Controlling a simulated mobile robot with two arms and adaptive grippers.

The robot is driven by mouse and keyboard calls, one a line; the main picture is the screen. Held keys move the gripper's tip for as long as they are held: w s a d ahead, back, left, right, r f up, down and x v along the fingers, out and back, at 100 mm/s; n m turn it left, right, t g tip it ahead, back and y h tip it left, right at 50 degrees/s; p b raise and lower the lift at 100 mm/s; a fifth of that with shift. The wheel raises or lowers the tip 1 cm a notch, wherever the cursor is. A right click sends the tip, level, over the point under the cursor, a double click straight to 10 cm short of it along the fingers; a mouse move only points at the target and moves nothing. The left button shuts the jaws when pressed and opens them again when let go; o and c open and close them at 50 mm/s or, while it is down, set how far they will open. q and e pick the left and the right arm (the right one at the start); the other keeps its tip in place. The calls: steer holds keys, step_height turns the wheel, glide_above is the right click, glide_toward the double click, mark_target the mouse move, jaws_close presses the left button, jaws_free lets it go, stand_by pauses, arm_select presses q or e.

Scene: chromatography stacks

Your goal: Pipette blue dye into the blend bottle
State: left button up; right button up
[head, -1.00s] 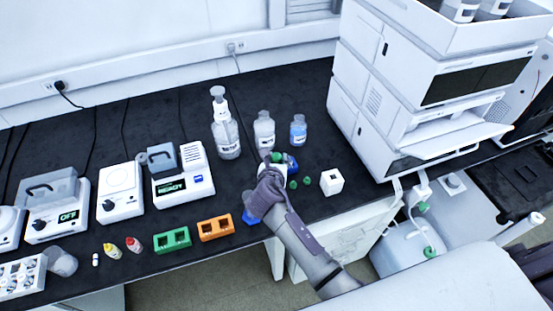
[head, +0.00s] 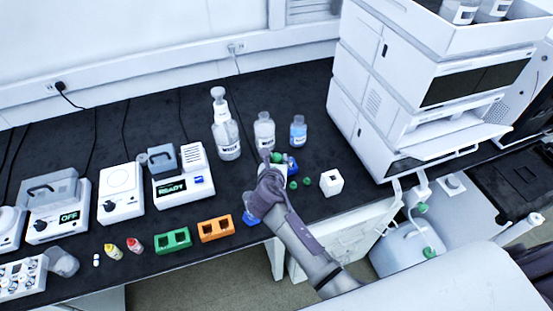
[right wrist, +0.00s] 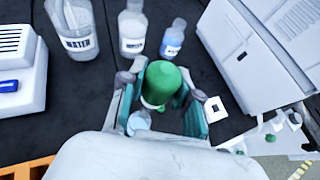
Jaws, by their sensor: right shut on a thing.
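My right gripper (head: 273,166) is over the bench in front of the bottles. In the right wrist view its fingers (right wrist: 163,98) are shut on a green rounded piece (right wrist: 166,80) with a pale rim, which looks like a bulb or cap. What lies under it is mostly hidden. A small bottle of blue liquid (head: 298,132) stands behind it to the right; it also shows in the right wrist view (right wrist: 173,41). A clear labelled bottle (head: 264,132) stands left of it. I cannot tell which container is the blend bottle. My left gripper is not in view.
A wash bottle marked WATER (head: 227,137) stands at the left. Green (head: 173,240) and orange (head: 215,229) racks sit near the front edge. A tall instrument stack (head: 400,110) bounds the right.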

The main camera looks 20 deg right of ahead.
mark_target(277, 156)
step_height(277, 156, up, 2)
steer(key=shift+r+p, duration=0.1)
steer(key=shift+p, duration=0.95)
steer(key=shift+r+p, duration=0.5)
steer(key=shift+r, duration=0.3)
steer(key=shift+f, duration=0.1)
